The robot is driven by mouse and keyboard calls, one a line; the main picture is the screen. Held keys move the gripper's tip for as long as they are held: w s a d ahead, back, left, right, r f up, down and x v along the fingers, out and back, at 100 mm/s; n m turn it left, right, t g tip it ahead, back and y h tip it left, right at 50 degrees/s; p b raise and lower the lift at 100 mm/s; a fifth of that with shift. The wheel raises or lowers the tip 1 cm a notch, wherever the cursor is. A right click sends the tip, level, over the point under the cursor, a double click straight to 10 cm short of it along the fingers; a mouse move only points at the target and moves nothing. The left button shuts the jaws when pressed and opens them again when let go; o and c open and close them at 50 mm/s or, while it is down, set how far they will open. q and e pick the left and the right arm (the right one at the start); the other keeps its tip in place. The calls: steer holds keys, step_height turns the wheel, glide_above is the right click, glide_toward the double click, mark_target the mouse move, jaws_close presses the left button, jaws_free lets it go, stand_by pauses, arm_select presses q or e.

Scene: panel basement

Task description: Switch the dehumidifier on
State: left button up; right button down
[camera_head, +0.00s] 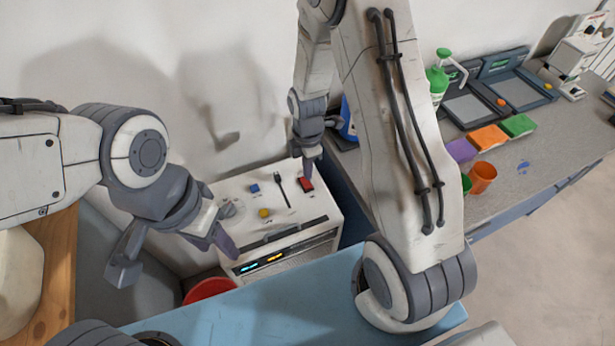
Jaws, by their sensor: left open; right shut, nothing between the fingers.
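The dehumidifier (318,221) is a white box left of the counter. Its top carries a blue button (254,188), a yellow button (264,212), a black lever (281,188), a red switch (305,185) and a pale round knob (228,210). Its front display (262,263) shows small blue and orange lit marks. My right gripper (309,174) is shut and empty, its tip at the red switch; I cannot tell whether it touches. My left gripper (176,260) is open and empty at the box's left front, one finger overlapping its left edge in view.
A red bucket (208,289) stands in front of the box, beside a blue surface (285,312). The counter (545,150) at right holds a green bottle (437,84), an orange cup (482,177), coloured blocks and dark trays. A white wall (150,40) rises behind. Open floor (530,260) lies at lower right.

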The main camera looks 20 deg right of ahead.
steer(key=shift+f, duration=0.8)
steer(key=shift+w+r+p, duration=0.25)
steer(key=shift+w+p, duration=0.1)
steer(key=shift+w, duration=0.45)
steer(key=shift+r, duration=0.2)
step_height(320, 180, up, 4)
steer(key=p, duration=0.4)
step_height(320, 180, up, 9)
steer(key=b, duration=0.3)
glide_above(304, 180)
steer(key=w, duration=0.1)
steer(key=shift+w+r, duration=0.15)
steer(key=shift+r, duration=0.1)
